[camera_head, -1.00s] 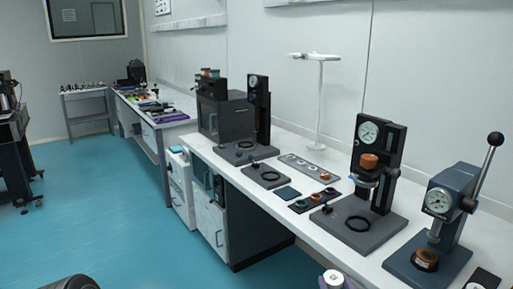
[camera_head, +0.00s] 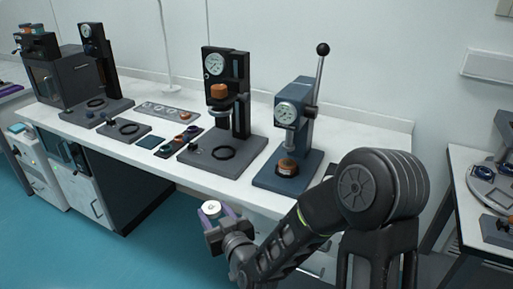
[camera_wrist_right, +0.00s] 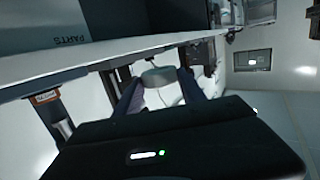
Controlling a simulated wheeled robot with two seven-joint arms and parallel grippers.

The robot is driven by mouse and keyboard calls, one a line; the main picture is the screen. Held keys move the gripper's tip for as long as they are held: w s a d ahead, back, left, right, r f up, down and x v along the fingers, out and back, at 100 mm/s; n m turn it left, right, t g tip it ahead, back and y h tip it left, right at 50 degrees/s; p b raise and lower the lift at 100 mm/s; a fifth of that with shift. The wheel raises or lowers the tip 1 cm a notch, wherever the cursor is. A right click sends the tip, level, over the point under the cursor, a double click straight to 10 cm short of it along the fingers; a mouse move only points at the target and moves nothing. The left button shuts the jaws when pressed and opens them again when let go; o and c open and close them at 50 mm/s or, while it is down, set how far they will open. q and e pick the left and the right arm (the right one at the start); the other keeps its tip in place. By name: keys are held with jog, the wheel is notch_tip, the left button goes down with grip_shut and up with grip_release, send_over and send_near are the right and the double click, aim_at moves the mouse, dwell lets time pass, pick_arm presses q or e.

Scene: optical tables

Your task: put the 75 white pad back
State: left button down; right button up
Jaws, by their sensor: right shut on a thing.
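My right gripper (camera_head: 213,218) is shut on a small round white pad (camera_head: 211,207) and holds it up in front of the bench's front edge. In the right wrist view the pad (camera_wrist_right: 159,76) sits between the two purple-grey fingers (camera_wrist_right: 160,92), in shade and looking grey. A grey tray with round recesses (camera_head: 165,112) lies at the back of the bench. A dark tray with coloured round pads (camera_head: 177,142) lies nearer. Any number on the held pad is too small to read. My left gripper does not show.
A dark gauge press with an orange puck (camera_head: 226,100) and a blue lever press (camera_head: 291,130) stand on the white bench (camera_head: 330,140). A black ring lies on the dark press's base. Another table (camera_head: 470,160) stands at the right.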

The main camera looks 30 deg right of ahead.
jog(key=s+d+r+m+h+b, duration=0.1)
jog(key=s+d+r+h+b, duration=0.1)
jog(key=d, duration=0.5)
jog(key=s+d+r+m+h+b, duration=0.2)
jog(key=s+d+b, duration=0.2)
jog(key=d, duration=0.3)
jog(key=s+d+r+m+g+h+b, duration=0.1)
jog(key=s+d+b, duration=0.2)
jog(key=d, duration=0.4)
jog(key=shift+s+d+r+h+b, duration=0.3)
jog(key=shift+s+d+r+h, duration=0.05)
jog(key=shift+s+r+h, duration=0.1)
jog(key=p+x, duration=0.1)
jog(key=x, duration=0.4)
jog(key=r+p+x, duration=0.1)
jog(key=p+x, duration=0.1)
jog(key=x, duration=0.3)
jog(key=r+p+x, duration=0.1)
jog(key=x, duration=0.5)
jog(key=shift+w+d+r+p, duration=0.15)
jog(key=shift+w+p, duration=0.05)
jog(key=shift+p, duration=0.2)
